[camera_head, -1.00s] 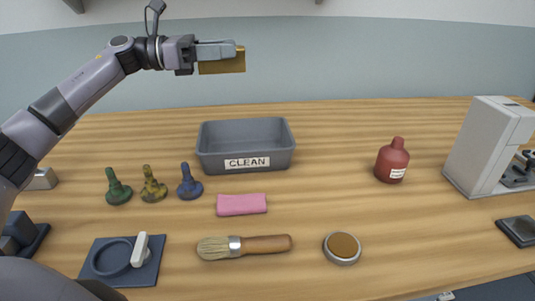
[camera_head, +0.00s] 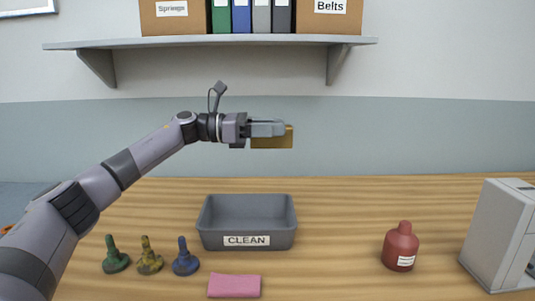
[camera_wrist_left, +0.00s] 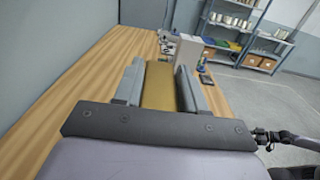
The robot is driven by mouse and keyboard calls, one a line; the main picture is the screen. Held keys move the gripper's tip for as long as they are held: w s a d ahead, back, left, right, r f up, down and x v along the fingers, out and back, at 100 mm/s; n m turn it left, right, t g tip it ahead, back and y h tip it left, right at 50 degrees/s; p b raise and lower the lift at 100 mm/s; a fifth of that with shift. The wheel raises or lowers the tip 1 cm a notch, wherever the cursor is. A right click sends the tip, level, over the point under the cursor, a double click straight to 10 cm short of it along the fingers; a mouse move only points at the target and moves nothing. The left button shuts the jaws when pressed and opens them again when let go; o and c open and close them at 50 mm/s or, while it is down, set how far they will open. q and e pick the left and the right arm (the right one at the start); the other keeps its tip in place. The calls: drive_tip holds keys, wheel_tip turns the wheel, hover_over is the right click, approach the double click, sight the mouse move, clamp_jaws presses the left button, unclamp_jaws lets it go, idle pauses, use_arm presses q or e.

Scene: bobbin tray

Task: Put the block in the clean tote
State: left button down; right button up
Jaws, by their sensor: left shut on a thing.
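The block (camera_head: 272,141) is a brass-yellow piece held in my left gripper (camera_head: 268,130), well above the table. In the left wrist view the block (camera_wrist_left: 159,88) sits between the two grey fingers of my left gripper (camera_wrist_left: 158,90), which are shut on it. The clean tote (camera_head: 247,222) is a grey open bin with a CLEAN label, standing on the wooden table. The block is above the tote in the picture, toward its right side, and apart from it. The tote looks empty, though its floor is only partly seen. My right gripper is not in view.
Green (camera_head: 115,255), yellow (camera_head: 149,256) and blue (camera_head: 185,257) knobbed pieces stand left of the tote. A pink cloth (camera_head: 234,286) lies in front. A red bottle (camera_head: 400,246) and a grey machine (camera_head: 498,235) stand right. A shelf (camera_head: 210,41) hangs above.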

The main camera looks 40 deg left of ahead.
use_arm(q)
wheel_tip(320, 180, down, 18)
drive_tip(key=shift+f, duration=0.25)
idle(0.4)
drive_tip(key=shift+f+b, duration=0.3)
drive_tip(key=shift+b, duration=0.05)
drive_tip(key=shift+f+b, duration=0.35)
drive_tip(key=shift+b, duration=0.15)
